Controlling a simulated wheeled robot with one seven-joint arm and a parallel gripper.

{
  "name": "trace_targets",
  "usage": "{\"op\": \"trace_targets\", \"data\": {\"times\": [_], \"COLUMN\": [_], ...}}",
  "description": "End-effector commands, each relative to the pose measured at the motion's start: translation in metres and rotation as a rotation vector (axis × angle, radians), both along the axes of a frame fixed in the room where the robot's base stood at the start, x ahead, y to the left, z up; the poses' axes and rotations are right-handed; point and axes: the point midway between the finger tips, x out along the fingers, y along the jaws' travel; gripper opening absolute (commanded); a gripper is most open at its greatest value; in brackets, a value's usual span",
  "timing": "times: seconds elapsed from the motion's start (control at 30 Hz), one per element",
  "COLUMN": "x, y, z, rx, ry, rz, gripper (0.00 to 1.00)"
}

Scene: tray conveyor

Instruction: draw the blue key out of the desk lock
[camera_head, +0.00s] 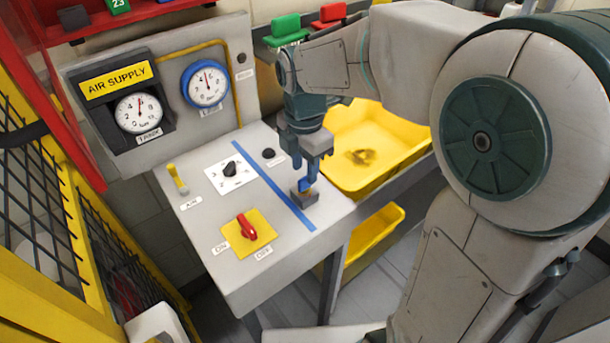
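The desk lock (304,199) is a small dark grey block on the light grey desk, right of the blue stripe. The blue key (306,185) shows as a small blue piece at the top of the lock, apparently still in it. My gripper (309,179) points down from above, directly over the lock, with its tips right at the key. The fingers and key overlap in this view, and the key is partly hidden. I cannot tell whether the fingers are closed on it or only around it.
On the desk (265,285) are a red switch (247,226) on a yellow plate, a black knob (231,169) and a yellow lever (177,179). A gauge panel (170,70) stands behind. A yellow tray (375,172) is close on the right. The desk's front is clear.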

Motion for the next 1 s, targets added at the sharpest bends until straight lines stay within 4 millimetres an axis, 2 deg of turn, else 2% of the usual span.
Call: {"op": "trace_targets", "data": {"times": [0.1,0.23,0.4,0.63,0.67,0.77,0.8,1.0], "x": [-0.001,0.000,0.000,0.000,0.000,0.000,0.000,0.000], "y": [0.000,0.000,0.000,0.000,0.000,0.000,0.000,0.000], "z": [-0.019,-0.033,-0.040,-0.041,-0.041,-0.041,-0.041,-0.040], "rx": [-0.001,-0.001,0.001,0.000,0.000,0.000,0.000,0.000], "ry": [0.003,0.001,-0.001,-0.001,-0.001,-0.001,-0.001,-0.001], "rz": [0.000,-0.001,-0.001,-0.001,-0.001,-0.001,-0.001,-0.001], "gripper": [0.35,0.35,0.35,0.35,0.32,0.04,0.00,0.00]}}
